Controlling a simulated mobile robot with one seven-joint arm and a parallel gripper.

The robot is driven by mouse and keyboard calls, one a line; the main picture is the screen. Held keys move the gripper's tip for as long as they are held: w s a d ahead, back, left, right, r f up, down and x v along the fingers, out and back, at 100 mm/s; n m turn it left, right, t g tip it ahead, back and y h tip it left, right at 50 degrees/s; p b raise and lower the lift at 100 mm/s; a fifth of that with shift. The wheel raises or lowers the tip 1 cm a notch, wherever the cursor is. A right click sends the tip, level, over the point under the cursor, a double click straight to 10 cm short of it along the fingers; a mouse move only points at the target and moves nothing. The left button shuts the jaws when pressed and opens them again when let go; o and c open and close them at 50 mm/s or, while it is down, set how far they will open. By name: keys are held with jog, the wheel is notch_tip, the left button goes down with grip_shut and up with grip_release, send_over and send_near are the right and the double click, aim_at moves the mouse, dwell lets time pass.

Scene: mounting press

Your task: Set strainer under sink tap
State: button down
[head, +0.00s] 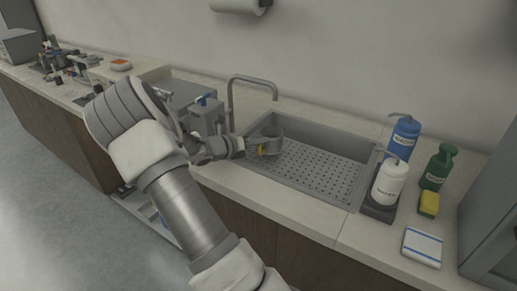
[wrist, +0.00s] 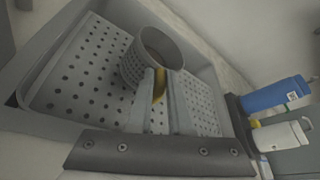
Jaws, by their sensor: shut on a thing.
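The strainer, a small grey perforated cup (head: 272,134), shows in the head view over the left part of the sink (head: 335,158). In the wrist view the strainer (wrist: 133,67) sits at my fingertips, its open rim showing. A yellow piece is between the fingers. My gripper (head: 250,148) is shut on the strainer, reaching in from the left; its fingers also show in the wrist view (wrist: 163,88).
A perforated plate covers the sink floor. To the right stand a white bottle (head: 389,181), a blue bottle (head: 403,138), a green bottle (head: 438,167), a yellow sponge (head: 428,204) and a white cloth (head: 422,247). A grey machine (head: 203,115) stands left of the tap.

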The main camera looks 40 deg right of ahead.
jog(key=shift+f, duration=1.15)
jog(key=shift+f, duration=0.2)
jog(key=c, duration=0.8)
grip_release()
jog(key=shift+c, duration=0.2)
jog(key=shift+r, duration=0.1)
